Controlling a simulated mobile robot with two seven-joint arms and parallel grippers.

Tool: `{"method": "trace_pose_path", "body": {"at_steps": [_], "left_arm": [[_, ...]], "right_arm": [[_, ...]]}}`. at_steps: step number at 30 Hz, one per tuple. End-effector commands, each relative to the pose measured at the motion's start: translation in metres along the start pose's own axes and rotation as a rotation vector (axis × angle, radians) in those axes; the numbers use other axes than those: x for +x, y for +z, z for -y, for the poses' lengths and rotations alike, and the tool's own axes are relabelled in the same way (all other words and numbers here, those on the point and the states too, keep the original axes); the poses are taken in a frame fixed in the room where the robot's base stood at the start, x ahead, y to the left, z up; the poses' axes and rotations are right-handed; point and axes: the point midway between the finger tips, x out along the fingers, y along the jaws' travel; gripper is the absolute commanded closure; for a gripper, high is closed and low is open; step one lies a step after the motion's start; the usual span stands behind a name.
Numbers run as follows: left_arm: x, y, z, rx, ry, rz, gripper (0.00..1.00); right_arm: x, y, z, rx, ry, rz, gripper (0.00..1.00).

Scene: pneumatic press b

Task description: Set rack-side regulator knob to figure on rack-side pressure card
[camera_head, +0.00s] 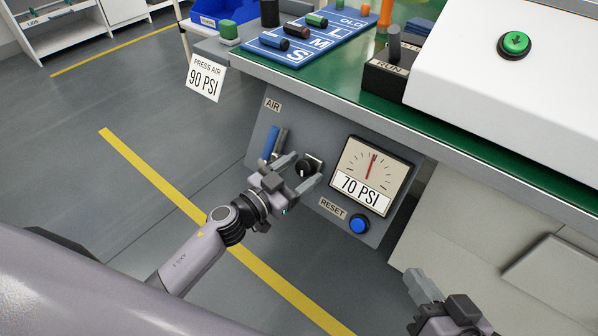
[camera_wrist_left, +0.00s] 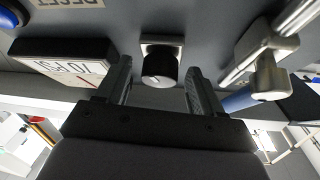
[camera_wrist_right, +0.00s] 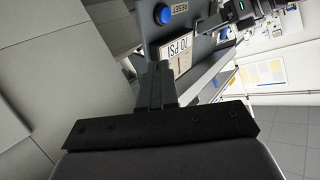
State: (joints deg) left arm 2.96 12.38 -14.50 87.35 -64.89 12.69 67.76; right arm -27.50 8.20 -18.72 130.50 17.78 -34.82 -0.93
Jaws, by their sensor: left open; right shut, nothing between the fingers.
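The black regulator knob (camera_head: 304,168) is on the grey panel under the bench, left of the gauge (camera_head: 367,172). The gauge reads 70 PSI, its needle near upright. A white card (camera_head: 205,79) at the bench's left corner reads PRESS AIR 90 PSI. My left gripper (camera_head: 297,176) is open at the knob, one finger on each side. In the left wrist view the knob (camera_wrist_left: 160,68) shows between the fingers, with gaps on both sides. My right gripper (camera_head: 420,283) is shut and empty, low at the right; it also shows in the right wrist view (camera_wrist_right: 158,75).
A blue RESET button (camera_head: 359,224) sits below the gauge. A blue-handled air valve (camera_head: 271,143) is just left of the knob. The green bench top (camera_head: 345,75) overhangs the panel and carries a blue size board (camera_head: 310,42). Open floor lies to the left.

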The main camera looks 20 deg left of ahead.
Motion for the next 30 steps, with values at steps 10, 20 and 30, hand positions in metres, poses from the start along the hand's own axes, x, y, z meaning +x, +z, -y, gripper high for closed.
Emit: {"method": "trace_pose_path", "body": {"at_steps": [10,20,30], "left_arm": [[0.000,0.000,0.000,-0.001,0.000,0.000,0.75],[0.000,-0.001,0.000,0.018,0.013,0.000,0.89],[0.000,-0.004,0.004,0.178,0.114,0.001,0.89]], "right_arm": [[0.000,0.000,0.001,0.001,-0.001,0.000,1.00],[-0.001,-0.003,0.001,-0.004,0.002,-0.001,1.00],[-0.009,-0.013,-0.007,-0.057,0.055,0.007,1.00]]}}
